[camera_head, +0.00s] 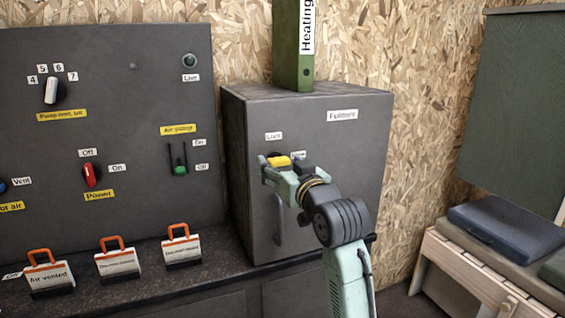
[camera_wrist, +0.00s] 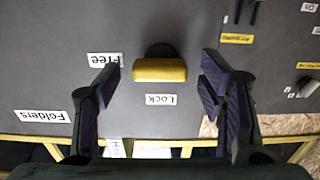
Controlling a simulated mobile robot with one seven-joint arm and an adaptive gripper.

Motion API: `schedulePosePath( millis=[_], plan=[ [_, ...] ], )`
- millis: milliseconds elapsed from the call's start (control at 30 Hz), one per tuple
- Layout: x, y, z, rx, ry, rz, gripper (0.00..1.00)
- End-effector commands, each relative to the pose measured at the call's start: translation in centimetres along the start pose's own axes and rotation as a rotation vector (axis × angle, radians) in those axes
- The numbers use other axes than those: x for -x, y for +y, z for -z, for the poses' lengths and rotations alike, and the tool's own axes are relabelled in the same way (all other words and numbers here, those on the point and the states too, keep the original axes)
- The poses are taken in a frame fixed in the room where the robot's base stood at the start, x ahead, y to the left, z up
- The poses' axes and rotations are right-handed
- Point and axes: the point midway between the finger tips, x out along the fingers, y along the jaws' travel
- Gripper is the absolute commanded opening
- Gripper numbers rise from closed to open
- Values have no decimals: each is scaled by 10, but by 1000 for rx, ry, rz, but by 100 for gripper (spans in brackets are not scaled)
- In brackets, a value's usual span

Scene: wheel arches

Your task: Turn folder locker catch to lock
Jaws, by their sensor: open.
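The folder locker (camera_head: 350,170) is a grey box with a "Folders" label, standing on the dark bench. Its catch (camera_head: 279,161) is a yellow bar on the door front, below the "Lock" label (camera_head: 273,136) and left of the partly hidden "Free" label (camera_head: 298,154). In the wrist view, which is upside down, the yellow catch (camera_wrist: 159,70) lies level in front of a dark round base. My gripper (camera_head: 284,168) is open at the catch. In the wrist view its fingers (camera_wrist: 161,78) stand either side of the bar, with gaps visible on both sides.
A door handle (camera_head: 279,218) is below the catch. A green "Heating" binder (camera_head: 292,60) stands on the locker. The control panel (camera_head: 130,120) is at left, with several orange-handled tags (camera_head: 117,262) on the bench before it. A slatted seat with cushions (camera_head: 506,226) is at right.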

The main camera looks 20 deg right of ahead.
Motion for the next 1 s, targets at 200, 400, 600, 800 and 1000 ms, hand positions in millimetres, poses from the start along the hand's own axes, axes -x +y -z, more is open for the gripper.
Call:
schedulePosePath(
  millis=[200,400,600,800,1000],
  plan=[
    [-2,0,0,0,0,0,63],
    [-1,0,0,0,0,0,54],
    [-1,0,0,0,0,0,41],
    [-1,0,0,0,0,0,27],
    [-1,0,0,0,0,0,15]
  ],
)
